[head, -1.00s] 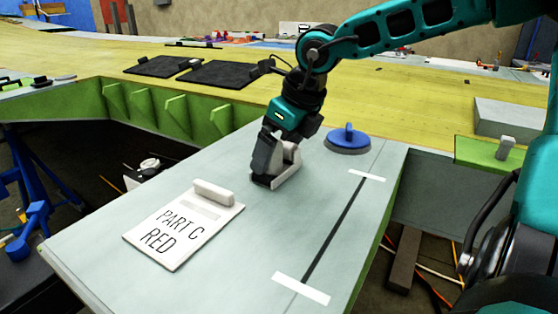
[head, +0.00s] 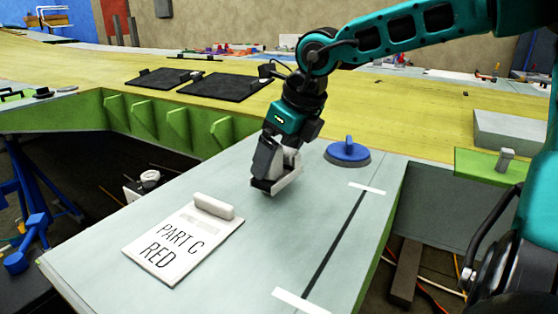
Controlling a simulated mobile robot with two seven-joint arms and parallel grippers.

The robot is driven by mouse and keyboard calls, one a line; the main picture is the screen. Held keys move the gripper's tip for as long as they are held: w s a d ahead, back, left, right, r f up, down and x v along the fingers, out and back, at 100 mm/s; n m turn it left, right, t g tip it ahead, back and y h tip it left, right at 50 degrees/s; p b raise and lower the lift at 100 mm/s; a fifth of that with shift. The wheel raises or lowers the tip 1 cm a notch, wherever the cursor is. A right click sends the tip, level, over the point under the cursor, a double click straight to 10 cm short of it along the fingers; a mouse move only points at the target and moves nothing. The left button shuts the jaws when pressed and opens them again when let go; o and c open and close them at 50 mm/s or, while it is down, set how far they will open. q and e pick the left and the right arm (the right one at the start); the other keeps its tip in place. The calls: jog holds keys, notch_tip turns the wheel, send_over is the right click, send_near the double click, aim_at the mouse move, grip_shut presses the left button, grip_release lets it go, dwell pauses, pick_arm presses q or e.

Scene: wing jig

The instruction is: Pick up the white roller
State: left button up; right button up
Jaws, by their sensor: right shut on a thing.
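My right gripper (head: 276,168) reaches down over the light grey table panel, near its middle. It is shut on a white piece, which I take to be the white roller (head: 288,178). The piece is tilted and mostly hidden by the gripper's fingers. It seems to be held just above the panel, though the gap is hard to see. My left gripper is out of view.
A blue handled disc (head: 347,152) stands behind, to the right. A dark strip (head: 335,242) with white end tapes lies at right. The panel's front middle is clear.

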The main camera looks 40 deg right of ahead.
notch_tip(320, 180, up, 18)
jog(key=p, duration=0.1)
jog(key=shift+r+p, duration=0.25)
jog(key=shift+p, duration=0.15)
